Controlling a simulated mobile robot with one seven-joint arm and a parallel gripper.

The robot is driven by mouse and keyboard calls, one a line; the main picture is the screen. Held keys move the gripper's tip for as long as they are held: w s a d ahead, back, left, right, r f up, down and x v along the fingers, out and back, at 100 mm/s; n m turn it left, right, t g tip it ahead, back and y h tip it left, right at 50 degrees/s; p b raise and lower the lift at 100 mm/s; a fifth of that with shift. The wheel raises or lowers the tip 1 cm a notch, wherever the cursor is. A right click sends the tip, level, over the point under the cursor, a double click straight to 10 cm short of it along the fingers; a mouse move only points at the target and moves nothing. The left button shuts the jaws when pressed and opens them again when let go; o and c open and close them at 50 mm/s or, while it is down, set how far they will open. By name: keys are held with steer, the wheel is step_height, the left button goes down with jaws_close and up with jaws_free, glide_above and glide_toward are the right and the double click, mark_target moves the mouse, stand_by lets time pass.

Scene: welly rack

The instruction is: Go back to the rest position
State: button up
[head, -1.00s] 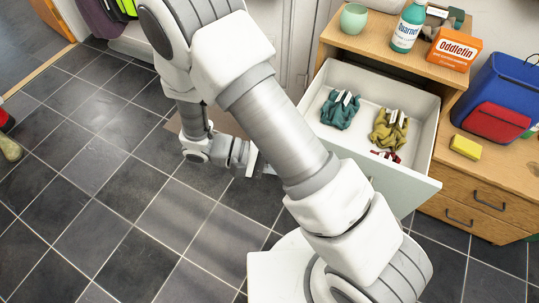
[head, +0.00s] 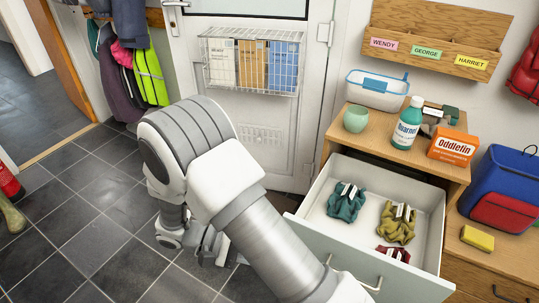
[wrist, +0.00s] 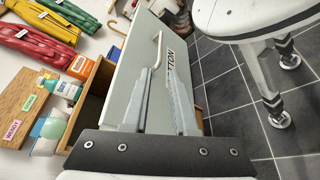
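My gripper (wrist: 160,75) shows two grey fingers in the wrist view, spread apart with nothing between them. In the head view my gripper (head: 212,248) is low beside the drawer's left side, partly hidden behind my arm. The pulled-out drawer (head: 437,215) holds a teal bundle (head: 346,203), an olive bundle (head: 398,224) and a dark red bundle (head: 392,254), each with a pale tag. The drawer front (wrist: 130,68) and its handle (wrist: 157,50) lie beyond the fingers in the wrist view. I cannot tell the exact gap.
A blue and red bag (head: 502,190) and yellow sponge (head: 478,238) lie at right. Tiled floor (head: 90,180) at left is mostly clear.

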steer(key=s+d+r+m+t+y, duration=0.2)
steer(key=d+r+t+y, duration=0.2)
steer(key=d+r+y, duration=0.5)
steer(key=s+d+r+m+t+y, duration=0.25)
steer(key=r+t+y, duration=0.3)
steer(key=r, duration=0.85)
step_height(320, 180, up, 17)
steer(key=p, duration=1.7)
steer(key=shift+w+g, duration=0.35)
steer(key=shift+w, duration=0.1)
steer(key=o, duration=0.4)
steer(key=shift+d+y, duration=0.1)
steer(key=shift+y, duration=0.15)
steer(key=shift+s, duration=0.15)
